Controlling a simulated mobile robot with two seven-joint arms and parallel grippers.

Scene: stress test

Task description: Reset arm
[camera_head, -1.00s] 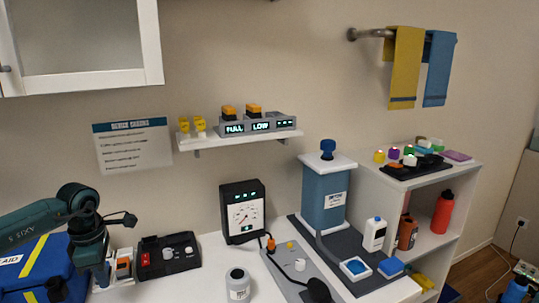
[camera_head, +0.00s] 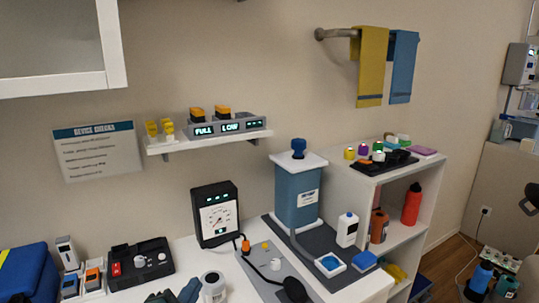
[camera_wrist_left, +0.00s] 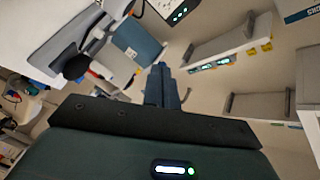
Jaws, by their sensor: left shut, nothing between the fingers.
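My left gripper (camera_head: 176,292) shows only in part at the bottom edge of the head view, in front of the white counter and just left of a white jar (camera_head: 213,287). In the left wrist view its two blue-grey fingers (camera_wrist_left: 161,76) are together, with nothing between them. The rest of the left arm is below the head frame. My right gripper is in neither view.
The counter holds a black control box (camera_head: 141,263), a gauge device (camera_head: 214,214), a blue canister (camera_head: 297,195) and a blue bag (camera_head: 27,272). A wall shelf (camera_head: 205,143) is above. An open shelf unit (camera_head: 402,215) stands right.

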